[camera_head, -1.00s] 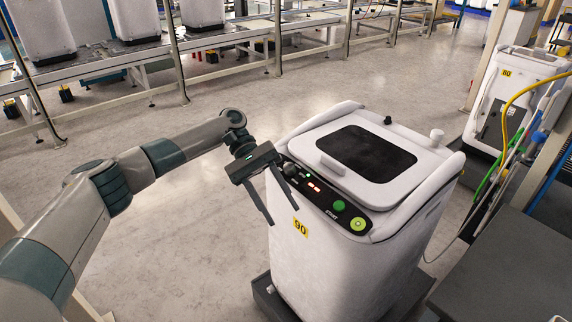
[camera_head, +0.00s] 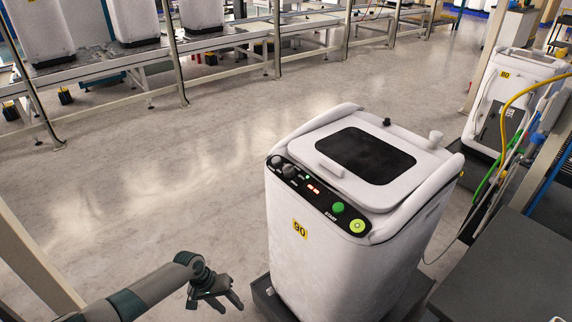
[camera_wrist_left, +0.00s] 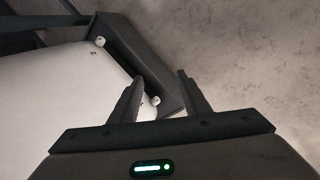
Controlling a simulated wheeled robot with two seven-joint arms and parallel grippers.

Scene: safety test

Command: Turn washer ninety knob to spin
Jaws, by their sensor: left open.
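The white washer (camera_head: 345,250) with the yellow "90" label stands upright in the middle of the head view. Its black control panel (camera_head: 320,193) holds dark knobs (camera_head: 289,170) at the left end, a red lit display and green buttons at the right. The panel is uncovered. My left gripper (camera_head: 236,304) is low, left of the washer's base, apart from the panel, open and empty. In the left wrist view its two fingers (camera_wrist_left: 158,95) are spread, with the washer's white side (camera_wrist_left: 55,100) and dark base beyond them. My right gripper is not in view.
A dark bench (camera_head: 510,270) stands at the right front, with hoses and cables above it. Another white washer (camera_head: 517,90) stands at the back right. Conveyors with white machines line the back left. The grey floor (camera_head: 150,190) left of the washer is clear.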

